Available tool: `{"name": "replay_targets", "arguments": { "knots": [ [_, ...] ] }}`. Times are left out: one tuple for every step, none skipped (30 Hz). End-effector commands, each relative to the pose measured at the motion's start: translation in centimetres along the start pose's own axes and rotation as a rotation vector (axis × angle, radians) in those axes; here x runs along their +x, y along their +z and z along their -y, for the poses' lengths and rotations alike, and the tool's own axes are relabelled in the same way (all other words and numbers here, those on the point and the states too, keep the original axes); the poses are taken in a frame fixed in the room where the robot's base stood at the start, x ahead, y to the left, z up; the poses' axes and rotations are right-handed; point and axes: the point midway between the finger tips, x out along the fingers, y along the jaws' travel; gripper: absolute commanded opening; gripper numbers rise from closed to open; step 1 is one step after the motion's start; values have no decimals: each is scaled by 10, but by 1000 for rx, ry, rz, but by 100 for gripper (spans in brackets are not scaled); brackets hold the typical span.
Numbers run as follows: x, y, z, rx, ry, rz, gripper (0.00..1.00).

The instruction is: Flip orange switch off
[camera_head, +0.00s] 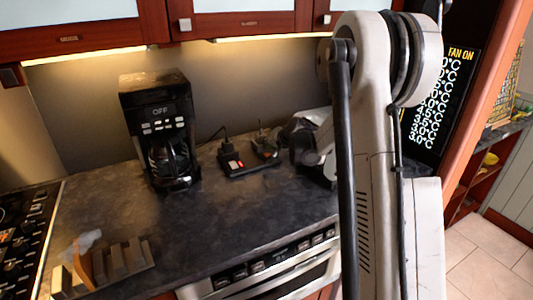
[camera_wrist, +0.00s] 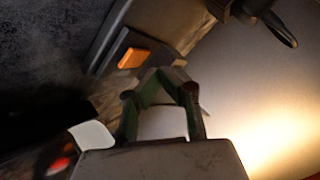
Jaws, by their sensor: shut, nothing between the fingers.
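A gap shows between fingertips and switch in the picture; I cannot tell the depth. In the head view, a black power strip (camera_head: 245,168) lies on the counter with a small red spot (camera_head: 236,164) on it and black plugs and cords. My arm hides the area to its right, and the fingertips do not show clearly there.
A black coffee maker (camera_head: 156,102) with "OFF" on its display stands left of the strip. A wooden block (camera_head: 118,264) and a stove (camera_head: 22,235) are at the left. The dark counter (camera_head: 215,232) is clear in front. Cabinets (camera_head: 70,20) hang above.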

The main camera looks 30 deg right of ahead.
Motion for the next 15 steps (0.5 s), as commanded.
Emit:
{"name": "replay_targets", "arguments": {
  "knots": [
    [-1, -1, 1, 0, 0, 0, 0],
    [-1, -1, 1, 0, 0, 0, 0],
    [-1, -1, 1, 0, 0, 0, 0],
    [-1, -1, 1, 0, 0, 0, 0],
    [-1, -1, 0, 0, 0, 0, 0],
    [-1, 0, 0, 0, 0, 0, 0],
    [-1, 0, 0, 0, 0, 0, 0],
    [-1, 0, 0, 0, 0, 0, 0],
    [-1, -1, 1, 0, 0, 0, 0],
    [-1, -1, 1, 0, 0, 0, 0],
    [-2, -1, 1, 0, 0, 0, 0],
    [-3, -2, 2, 0, 0, 0, 0],
    [-4, -3, 3, 0, 0, 0, 0],
    [-5, -4, 4, 0, 0, 0, 0],
    [-7, -5, 5, 0, 0, 0, 0]
  ]
}}
